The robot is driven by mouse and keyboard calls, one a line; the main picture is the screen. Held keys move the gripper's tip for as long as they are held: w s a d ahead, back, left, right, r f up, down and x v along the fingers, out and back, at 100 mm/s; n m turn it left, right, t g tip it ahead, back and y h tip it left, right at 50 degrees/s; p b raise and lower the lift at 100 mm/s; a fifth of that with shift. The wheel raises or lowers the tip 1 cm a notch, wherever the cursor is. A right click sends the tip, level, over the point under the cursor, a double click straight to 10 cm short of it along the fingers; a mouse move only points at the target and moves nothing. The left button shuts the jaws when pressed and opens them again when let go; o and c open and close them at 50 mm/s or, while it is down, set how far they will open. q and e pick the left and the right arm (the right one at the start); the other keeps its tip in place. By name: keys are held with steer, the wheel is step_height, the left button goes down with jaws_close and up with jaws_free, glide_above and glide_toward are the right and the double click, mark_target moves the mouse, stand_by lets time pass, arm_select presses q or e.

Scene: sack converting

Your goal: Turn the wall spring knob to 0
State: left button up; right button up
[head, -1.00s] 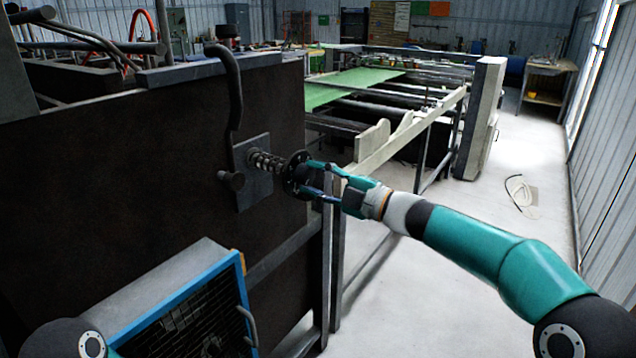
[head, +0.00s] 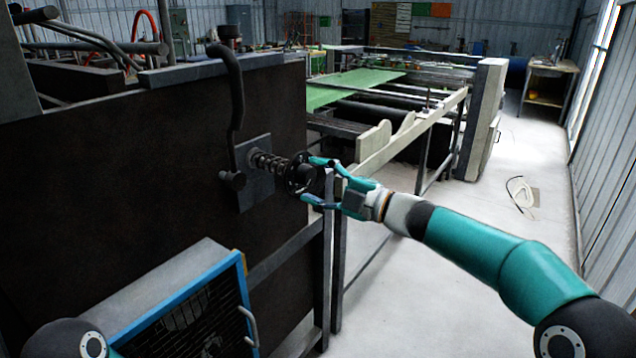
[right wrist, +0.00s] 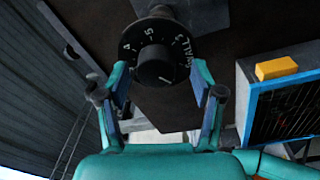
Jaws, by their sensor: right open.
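The wall spring knob (head: 299,174) is a dark round dial on a coiled spring, fixed to a grey plate (head: 256,187) on the dark machine wall. In the right wrist view the dial (right wrist: 180,42) has a dark central hub and white markings. A 4 and a 5 show at its upper left, and lettering like "WALL" at its right. I cannot make out a 0. My right gripper (head: 316,181) is open in front of the knob, its fingers (right wrist: 160,80) spread to either side of the hub. I cannot tell whether they touch the dial. My left gripper is out of view.
A curved dark lever (head: 236,95) rises beside the plate. A blue-framed grille box (head: 243,290) stands below left; a yellow block (right wrist: 276,68) sits on it. A pale rail (head: 405,145) runs behind my right gripper. The floor at the right is mostly clear.

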steer(key=shift+d, duration=0.15)
steer(key=v, duration=1.1)
steer(key=shift+s+d, duration=0.25)
steer(key=shift+d, duration=0.05)
steer(key=shift+f, duration=0.1)
steer(key=s+a+f+m+h+p, duration=0.1)
steer(key=s+f+m+h+p, duration=0.15)
steer(key=f+m, duration=0.85)
steer(key=s+f+m+h+p, duration=0.1)
steer(key=f+m+h+p, duration=0.25)
steer(key=f, duration=1.35)
steer(key=s+d+f+m+g+h, duration=0.1)
steer(key=s+f+m+g+h, duration=0.3)
steer(key=s+f+m, duration=0.7)
steer(key=s+d+f+m+g+h, duration=0.1)
steer(key=s+f+g, duration=0.1)
steer(key=s, duration=0.6)
steer(key=s+d+f+m+g, duration=0.1)
steer(key=s+f+g, duration=0.2)
steer(key=s, duration=0.6)
steer(key=shift+s+f+g+h, duration=0.2)
steer(key=shift+f+g+h, duration=0.15)
steer(key=shift+f, duration=0.2)
